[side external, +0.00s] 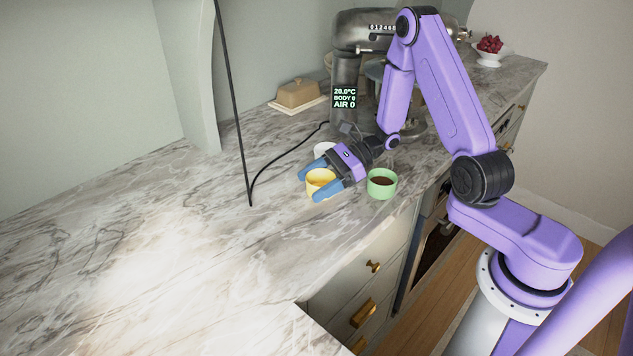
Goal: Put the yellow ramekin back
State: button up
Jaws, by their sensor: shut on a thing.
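The yellow ramekin (320,177) is at the counter's middle, upright, with a pale yellow inside. My gripper (313,181) has its two blue fingers on either side of the ramekin and is shut on it. I cannot tell whether the ramekin touches the counter or is slightly above it.
A green ramekin (382,188) with dark contents stands just right of my gripper, near the front edge. A white dish (322,149) is partly hidden behind my gripper. A stand mixer (345,75) and butter dish (298,95) stand behind. A black cord crosses the marble counter (150,240), clear at left.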

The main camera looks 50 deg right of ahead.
jog(key=shift+f, duration=0.1)
jog(key=o, duration=1.1)
